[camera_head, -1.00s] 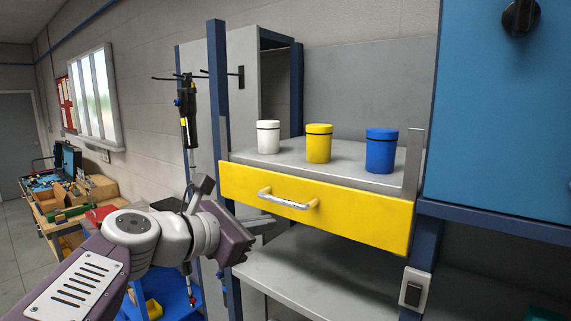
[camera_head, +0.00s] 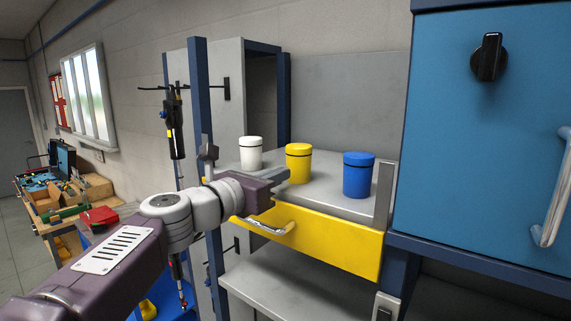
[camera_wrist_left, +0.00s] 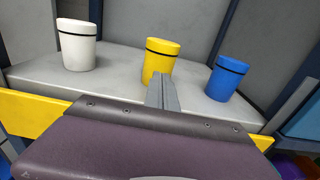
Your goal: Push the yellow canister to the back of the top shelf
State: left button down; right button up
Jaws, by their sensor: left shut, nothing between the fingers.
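The yellow canister (camera_head: 298,163) stands upright on the grey top shelf (camera_head: 325,195), between a white canister (camera_head: 250,153) on its left and a blue canister (camera_head: 358,175) on its right. My left gripper (camera_head: 282,174) is at the shelf's front, just in front of the yellow canister. In the left wrist view its closed fingers (camera_wrist_left: 163,92) point at the lower part of the yellow canister (camera_wrist_left: 159,59) and cover a little of its base. I cannot tell whether they touch it. Nothing is between the fingers. My right gripper is not in view.
A yellow front panel with a metal handle (camera_head: 270,228) is below the shelf edge. Dark blue posts (camera_head: 201,110) stand at the left. A blue cabinet (camera_head: 455,140) is close on the right. Shelf space behind the canisters looks clear up to the grey back panel.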

aim_at(292, 169)
pick_arm(q)
jog(key=shift+p+x, duration=0.3)
jog(key=shift+x, duration=0.7)
jog(key=shift+w, duration=0.2)
jog(key=shift+d, duration=0.1)
jog(key=shift+w+d+r, duration=0.1)
jog(key=shift+w+d, duration=0.05)
jog(key=shift+w, duration=0.15)
jog(key=shift+p+x, duration=0.45)
jog(key=shift+x, duration=0.75)
jog(key=shift+w+d, duration=0.3)
jog(key=shift+w, duration=0.1)
jog(key=shift+s+a, duration=0.15)
